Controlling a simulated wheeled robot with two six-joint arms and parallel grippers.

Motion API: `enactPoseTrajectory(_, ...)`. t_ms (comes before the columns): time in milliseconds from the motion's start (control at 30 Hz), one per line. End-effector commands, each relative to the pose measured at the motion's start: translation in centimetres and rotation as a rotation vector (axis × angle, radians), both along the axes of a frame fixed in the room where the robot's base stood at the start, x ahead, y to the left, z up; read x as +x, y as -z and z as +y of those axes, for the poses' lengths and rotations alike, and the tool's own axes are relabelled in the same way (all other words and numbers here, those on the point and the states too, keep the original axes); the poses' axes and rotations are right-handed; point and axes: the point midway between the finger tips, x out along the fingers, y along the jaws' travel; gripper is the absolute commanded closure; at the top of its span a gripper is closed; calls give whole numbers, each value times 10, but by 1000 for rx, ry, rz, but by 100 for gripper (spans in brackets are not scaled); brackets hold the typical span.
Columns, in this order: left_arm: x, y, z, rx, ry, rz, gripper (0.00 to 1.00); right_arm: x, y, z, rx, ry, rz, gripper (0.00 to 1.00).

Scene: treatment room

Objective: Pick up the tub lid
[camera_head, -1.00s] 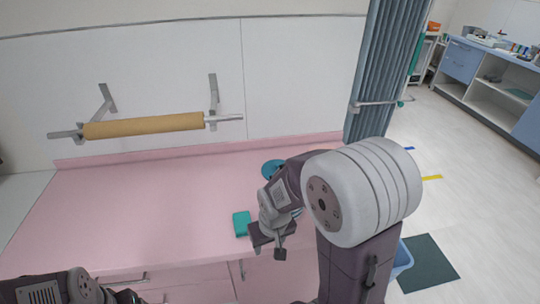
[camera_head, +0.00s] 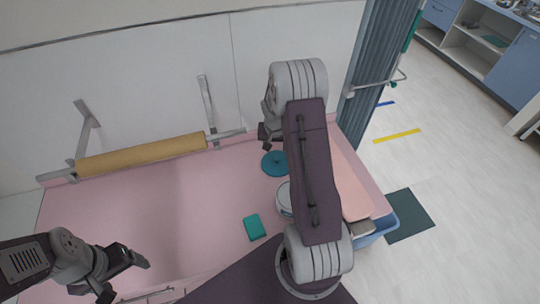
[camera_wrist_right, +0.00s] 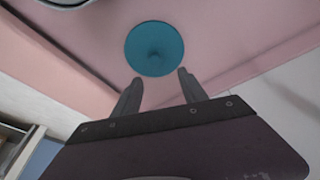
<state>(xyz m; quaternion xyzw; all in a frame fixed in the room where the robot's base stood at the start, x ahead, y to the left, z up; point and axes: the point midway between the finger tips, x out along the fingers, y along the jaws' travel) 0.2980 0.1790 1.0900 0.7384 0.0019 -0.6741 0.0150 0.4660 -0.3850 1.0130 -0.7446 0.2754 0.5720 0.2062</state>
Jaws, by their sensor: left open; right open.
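The tub lid is a round teal disc (camera_head: 272,164) lying flat on the pink counter near the back wall. It also shows whole in the right wrist view (camera_wrist_right: 155,48), with a small knob at its middle. My right gripper (camera_wrist_right: 160,76) is open and empty, its two fingers pointing towards the lid's near edge. In the head view my right gripper (camera_head: 267,144) is just behind the lid, partly hidden by my arm. A white round tub (camera_head: 284,198) stands in front of the lid, partly hidden by my arm. My left gripper (camera_head: 124,277) is open and empty at the front left.
A small teal box (camera_head: 254,227) lies on the pink counter (camera_head: 150,225) near its front. A paper roll (camera_head: 145,156) on a wall holder is at the back left. A blue bin (camera_head: 380,222) is at the right end, near a curtain (camera_head: 375,65). The counter's left part is clear.

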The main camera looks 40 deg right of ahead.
Motion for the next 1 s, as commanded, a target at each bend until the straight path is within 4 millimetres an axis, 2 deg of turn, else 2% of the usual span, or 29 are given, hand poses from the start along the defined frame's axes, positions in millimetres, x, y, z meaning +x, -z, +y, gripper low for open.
enactPoseTrajectory(200,0,-10,0,0,0,0,21,5,29,-5,2,-2,3,50)
enactPoseTrajectory(367,0,-11,0,0,0,0,21,6,35,-5,2,-2,3,50)
enactPoseTrajectory(533,0,-24,0,0,0,0,21,11,61,-7,3,-3,5,50)
enactPoseTrajectory(633,0,-24,0,0,0,0,21,14,77,-10,2,-2,3,50)
enactPoseTrajectory(900,0,-24,0,0,0,0,21,16,84,-11,1,-2,0,50)
enactPoseTrajectory(933,0,-24,0,0,0,0,21,16,84,-11,1,-2,0,55)
enactPoseTrajectory(1000,0,-24,0,0,0,0,21,16,83,-11,1,-2,0,75)
